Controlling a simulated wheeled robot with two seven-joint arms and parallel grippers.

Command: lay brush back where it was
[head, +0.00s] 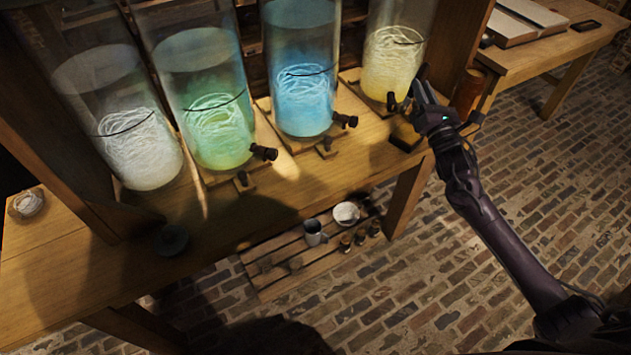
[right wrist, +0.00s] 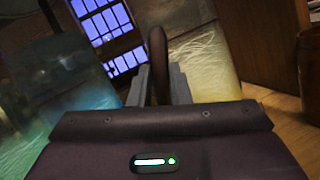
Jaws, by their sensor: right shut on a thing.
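My right gripper (head: 422,90) is beside the yellow jar (head: 392,62) at the right end of the bench, close to its dark tap (head: 392,102). In the right wrist view, the gripper's two grey fingers are closed on a dark brown, rounded shaft, which looks like the handle of the brush (right wrist: 158,50). It stands up between the fingers, and its lower part is hidden. The brush cannot be made out clearly in the head view. My left gripper is not in view.
White (head: 145,150), green (head: 215,130) and blue (head: 303,100) glowing jars stand left of the yellow one, with taps jutting forward. A brown pot (head: 468,92) stands at the bench's right end. A low slatted shelf (head: 285,283) holds cups. The bench's front left is mostly clear.

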